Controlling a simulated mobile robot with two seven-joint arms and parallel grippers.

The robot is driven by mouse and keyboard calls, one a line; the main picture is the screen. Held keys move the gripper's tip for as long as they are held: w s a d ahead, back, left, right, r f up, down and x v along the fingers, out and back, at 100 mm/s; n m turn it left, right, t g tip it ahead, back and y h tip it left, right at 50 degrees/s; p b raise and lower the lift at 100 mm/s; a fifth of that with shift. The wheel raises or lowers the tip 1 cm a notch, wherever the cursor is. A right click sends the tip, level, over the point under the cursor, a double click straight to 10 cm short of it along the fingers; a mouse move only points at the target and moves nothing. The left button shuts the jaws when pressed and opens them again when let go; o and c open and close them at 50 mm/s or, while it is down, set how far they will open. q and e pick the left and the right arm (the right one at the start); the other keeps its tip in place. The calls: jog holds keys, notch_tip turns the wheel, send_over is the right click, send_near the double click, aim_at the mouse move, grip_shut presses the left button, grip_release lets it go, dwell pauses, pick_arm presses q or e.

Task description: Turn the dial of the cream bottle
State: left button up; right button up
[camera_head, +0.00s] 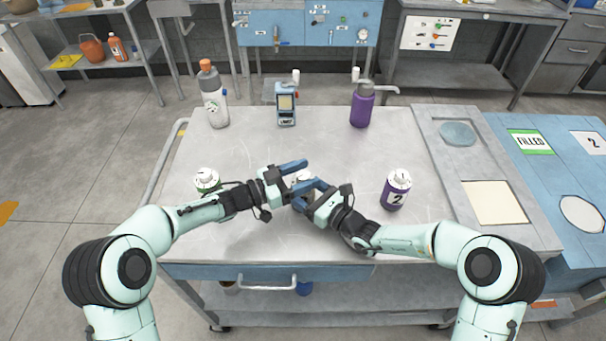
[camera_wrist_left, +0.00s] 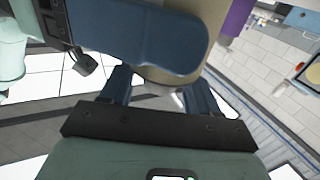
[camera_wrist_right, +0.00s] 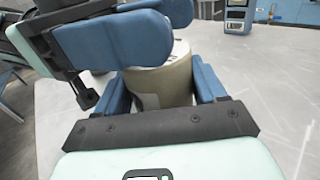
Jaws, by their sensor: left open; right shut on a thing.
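The cream bottle (camera_head: 304,176) is at the middle of the table, mostly hidden by my two grippers; its white top shows in the head view. Its cream body (camera_wrist_right: 165,85) shows between the blue fingers in the right wrist view. My right gripper (camera_head: 308,194) is shut on this bottle. My left gripper (camera_head: 298,176) is open, its fingers near the bottle's top, one on the far side and one on the near side. In the left wrist view, a blue finger of my right gripper covers much of the cream body (camera_wrist_left: 150,78). The dial's setting is hidden.
A green-labelled bottle (camera_head: 207,181) stands left and a purple bottle (camera_head: 396,190) marked 2 stands right. A white-and-grey bottle (camera_head: 213,97), a small blue device (camera_head: 286,104) and a purple pump bottle (camera_head: 362,104) stand at the back. The table's centre back (camera_head: 320,140) is clear.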

pick_arm(q)
jog(key=c, duration=1)
jog(key=shift+o, duration=0.2)
jog(key=shift+n+t, duration=0.3)
jog(key=shift+t, duration=0.2)
jog(key=n+t+y, duration=0.2)
jog(key=t, duration=0.1)
jog(key=shift+d+r+n+y, duration=0.1)
jog(key=shift+n+y, duration=0.2)
jog(key=shift+y, duration=0.1)
jog(key=n+t+y, duration=0.4)
jog(key=y, duration=0.1)
jog(key=shift+s+d+y, duration=0.1)
jog(key=shift+d+y, duration=0.05)
jog(key=shift+y, duration=0.15)
jog(key=n+t+y, duration=0.1)
jog(key=n+y, duration=0.1)
jog(key=y, duration=0.1)
jog(key=shift+n+t, duration=0.3)
jog(key=shift+n, duration=0.1)
jog(key=shift+n+t+y, duration=0.3)
jog(key=shift+n+y, duration=0.9)
jog(key=shift+y, duration=0.9)
jog(key=shift+a+y, duration=0.2)
jog(key=shift+y, duration=0.1)
